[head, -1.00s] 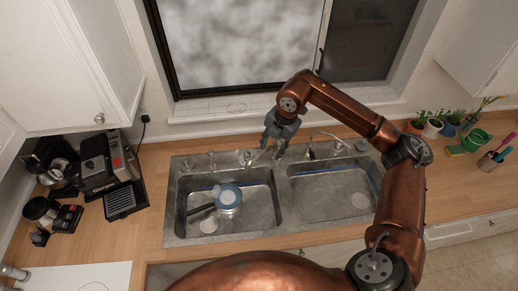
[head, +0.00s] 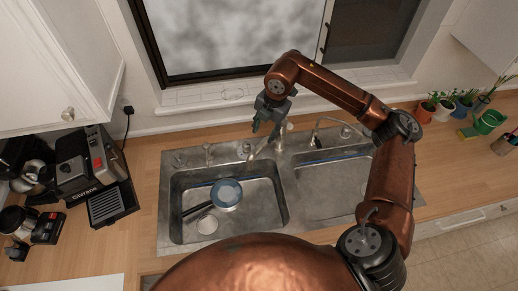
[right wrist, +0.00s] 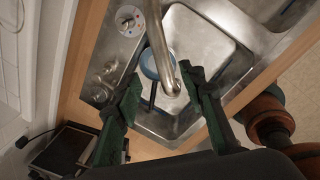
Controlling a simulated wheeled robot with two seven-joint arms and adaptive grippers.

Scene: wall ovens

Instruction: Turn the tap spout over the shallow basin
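The metal tap spout (head: 263,149) slants toward the front left over the left basin (head: 250,213), near the divider. The right basin (head: 325,180) lies beyond the divider and looks the shallower of the two. My right gripper (head: 260,122) is at the tap, behind the sink's middle. In the right wrist view it (right wrist: 160,75) is open, with the spout (right wrist: 158,42) running between the two green-grey fingers. A gap shows on both sides, and I cannot tell whether a finger touches it. My left gripper is not in view.
A blue-and-white pan (head: 227,192) with a dark handle lies in the left basin. A coffee machine (head: 90,170) stands on the counter at left. Potted plants (head: 445,108) stand at right. The window sill (head: 235,108) is close behind the gripper.

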